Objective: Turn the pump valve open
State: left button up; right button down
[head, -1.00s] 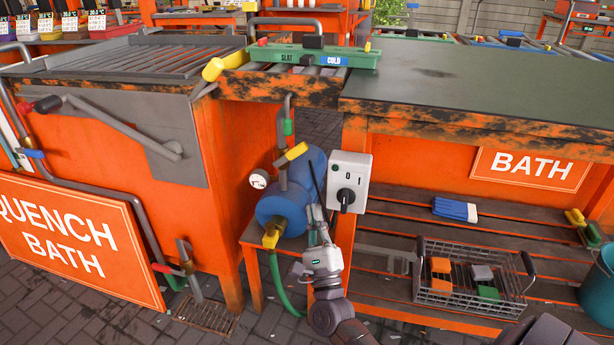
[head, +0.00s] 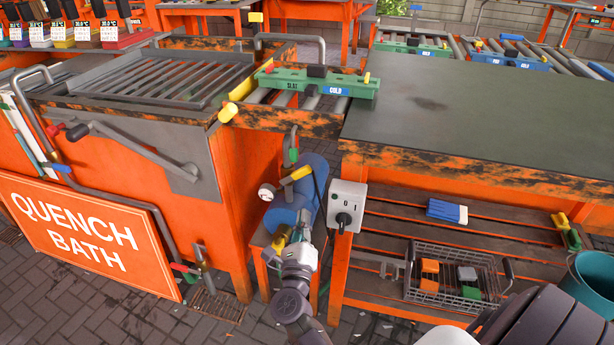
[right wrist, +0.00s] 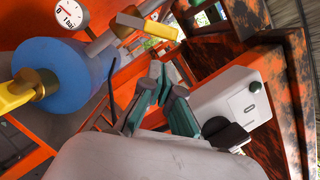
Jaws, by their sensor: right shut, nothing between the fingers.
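The blue pump (head: 312,187) stands on a small orange stand between the quench bath and the right-hand bench. A yellow valve handle (head: 301,172) sits on the pipe above it; it also shows in the right wrist view (right wrist: 150,25). A second yellow handle on a brass fitting (head: 279,240) is at the pump's near end, at the left edge in the wrist view (right wrist: 14,92). My right gripper (head: 304,226) is in front of the pump, shut and empty. In the wrist view its fingers (right wrist: 162,88) are apart from both yellow handles. My left gripper is not in view.
A grey switch box (head: 346,206) with a black knob is on the bench leg, close right of my gripper. A pressure gauge (head: 266,192) is left of the pump. A wire basket (head: 455,277) and a teal bucket (head: 590,285) are at the right.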

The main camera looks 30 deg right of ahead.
aim_at(295, 176)
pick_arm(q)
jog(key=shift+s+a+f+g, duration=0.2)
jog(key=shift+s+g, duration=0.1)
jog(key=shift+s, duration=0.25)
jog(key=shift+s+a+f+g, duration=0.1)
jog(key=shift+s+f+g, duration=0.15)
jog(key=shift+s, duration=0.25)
pick_arm(e)
jog(key=x, duration=1)
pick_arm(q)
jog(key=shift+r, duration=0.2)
pick_arm(e)
jog(key=shift+a, duration=0.1)
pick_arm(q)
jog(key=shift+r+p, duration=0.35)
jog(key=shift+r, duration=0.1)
pick_arm(e)
jog(key=shift+r+n, duration=0.15)
jog(key=shift+n, duration=0.15)
